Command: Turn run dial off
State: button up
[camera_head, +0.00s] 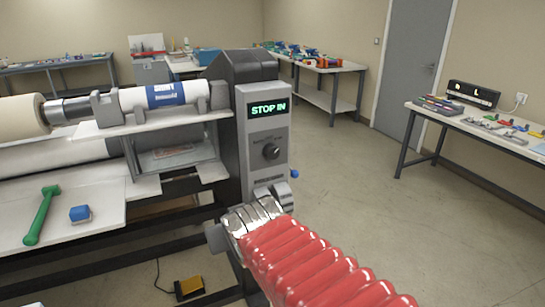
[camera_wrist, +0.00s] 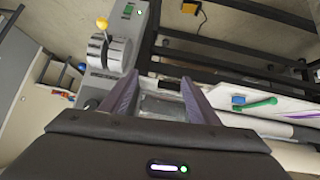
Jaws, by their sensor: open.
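The run dial (camera_head: 271,151) is a round black knob on the grey control panel (camera_head: 252,175) of the laminator. The dial's pointer direction is too small to tell. In the wrist view, a dark knob that looks like the dial (camera_wrist: 91,104) shows at the left on the grey panel. My gripper (camera_wrist: 160,79) is open and empty there, its two fingers apart, with the knob to their left. In the head view, my red-sleeved arm reaches up below the panel, and the fingers cannot be made out clearly.
The laminator's white roll (camera_head: 165,96) lies left of the panel. A green tool (camera_head: 42,214) and a blue block (camera_head: 80,214) lie on its front shelf. A yellow pedal (camera_head: 189,287) is on the floor. Open floor lies right, before a side table (camera_head: 480,130).

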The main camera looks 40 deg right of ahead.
jog(key=w+d+r+m+t+h, duration=0.1)
jog(key=w+d+t, duration=0.15)
jog(key=d, duration=0.45)
jog(key=w+d+r+m+t+h, duration=0.1)
jog(key=w+d+h, duration=0.15)
jog(key=d, duration=0.55)
jog(key=t, duration=0.2)
send_near(273, 155)
jog(key=s+a+f, duration=0.2)
jog(key=s+d+t+y, duration=0.2)
jog(key=s+t, duration=0.1)
jog(key=shift+d+r, duration=0.15)
jog(key=shift+d, duration=0.1)
jog(key=x, duration=1.4)
jog(key=shift+c, duration=0.2)
